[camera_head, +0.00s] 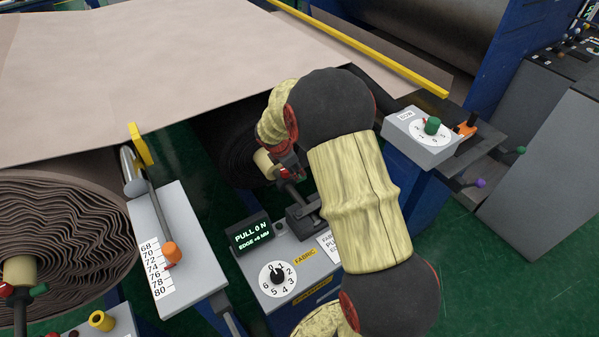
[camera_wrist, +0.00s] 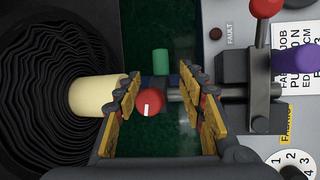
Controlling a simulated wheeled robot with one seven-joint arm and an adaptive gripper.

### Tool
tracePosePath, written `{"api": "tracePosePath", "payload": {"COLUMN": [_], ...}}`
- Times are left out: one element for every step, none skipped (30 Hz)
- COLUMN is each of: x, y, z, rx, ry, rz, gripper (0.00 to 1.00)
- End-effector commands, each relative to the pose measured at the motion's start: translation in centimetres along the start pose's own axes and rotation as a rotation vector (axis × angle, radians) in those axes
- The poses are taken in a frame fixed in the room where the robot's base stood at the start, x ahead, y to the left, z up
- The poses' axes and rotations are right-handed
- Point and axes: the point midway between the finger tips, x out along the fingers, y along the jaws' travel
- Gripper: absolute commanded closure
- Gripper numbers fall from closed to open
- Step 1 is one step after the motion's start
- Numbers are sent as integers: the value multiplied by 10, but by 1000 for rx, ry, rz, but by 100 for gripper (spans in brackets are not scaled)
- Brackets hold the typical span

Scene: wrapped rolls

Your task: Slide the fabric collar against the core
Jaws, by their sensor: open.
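The fabric collar (camera_wrist: 158,82) is a dark piece on a metal shaft, with a red knob (camera_wrist: 150,103) and a green knob (camera_wrist: 160,62). The cream core (camera_wrist: 92,95) sticks out of the dark fabric roll (camera_wrist: 40,70) to its left. My gripper (camera_wrist: 162,112) is open, its yellow-padded fingers on either side of the collar. The left finger covers the core's end, so I cannot tell whether collar and core touch. In the head view the core (camera_head: 265,163) shows below my wrist, and my arm hides part of the collar.
A control box (camera_head: 285,282) with a dial stands below the shaft; its display reads "PULL 0 N" and an edge value. A scale panel (camera_head: 178,258) and a wavy roll (camera_head: 70,225) are at left. A lever with a red ball (camera_wrist: 265,8) rises right of the shaft.

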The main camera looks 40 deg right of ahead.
Motion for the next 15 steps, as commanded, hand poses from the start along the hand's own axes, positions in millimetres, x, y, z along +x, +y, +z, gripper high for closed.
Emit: {"api": "tracePosePath", "payload": {"x": [5,8,10,12,14,16,19,22,26,30,34,40,45,49,56], "y": [0,0,1,1,1,1,1,1,0,0,-1,-1,-1,-1,-1], "z": [0,0,0,0,0,0,0,0,0,0,0,0,0,0,0], "rx": [-15,-23,-30,-33,-35,-36,-36,-35,-35,-34,-34,-34,-33,-32,-32], "ry": [-1,-1,-2,-2,-2,-2,-2,-2,-2,-2,-2,-2,-2,-2,-2], "rz": [-3,-4,-5,-4,-4,-4,-4,-4,-5,-6,-7,-8,-8,-7,-6], "gripper": [60,60,60,60,60,60,60,60,60,60,60,60,60,60,60]}}
